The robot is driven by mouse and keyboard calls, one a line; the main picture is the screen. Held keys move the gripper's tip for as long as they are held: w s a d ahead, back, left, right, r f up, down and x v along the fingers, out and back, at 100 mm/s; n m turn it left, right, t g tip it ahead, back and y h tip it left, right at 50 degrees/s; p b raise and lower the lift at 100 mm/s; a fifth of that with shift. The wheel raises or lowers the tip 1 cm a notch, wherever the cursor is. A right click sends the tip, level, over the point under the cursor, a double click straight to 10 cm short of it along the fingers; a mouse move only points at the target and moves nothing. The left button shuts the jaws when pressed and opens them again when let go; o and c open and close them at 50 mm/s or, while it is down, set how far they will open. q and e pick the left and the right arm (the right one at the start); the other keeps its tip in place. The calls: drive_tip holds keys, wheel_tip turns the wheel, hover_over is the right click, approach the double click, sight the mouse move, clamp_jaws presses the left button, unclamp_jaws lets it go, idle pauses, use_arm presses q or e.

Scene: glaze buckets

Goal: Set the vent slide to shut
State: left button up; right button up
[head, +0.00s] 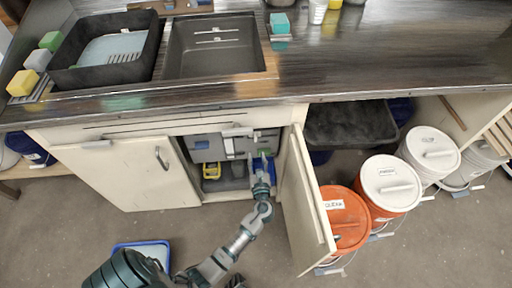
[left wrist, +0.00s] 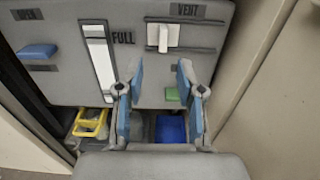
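A grey panel (left wrist: 70,83) inside the open cabinet carries the vent slide, a white upright knob (left wrist: 163,38) on a pale horizontal plate beside the VENT label (left wrist: 187,10). The knob is toward the left part of its plate in the left wrist view. The panel also shows in the head view (head: 207,146), but the slide is too small to read there. My left gripper (left wrist: 160,78) is open and empty, its two blue-padded fingers below the slide and apart from it. In the head view my left gripper (head: 262,165) reaches into the cabinet opening. My right gripper is not in view.
The panel also has a white FULL gauge strip (left wrist: 101,60), a blue handle (left wrist: 37,52) and a green piece (left wrist: 172,95). A yellow container (left wrist: 91,123) stands below. The open cabinet door (head: 306,205) stands right of my arm, with orange buckets (head: 345,222) beyond.

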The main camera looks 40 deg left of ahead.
use_arm(q)
drive_tip(key=shift+v, duration=1.35)
drive_tip(key=shift+s+a+f, duration=0.1)
drive_tip(key=shift+s, duration=0.05)
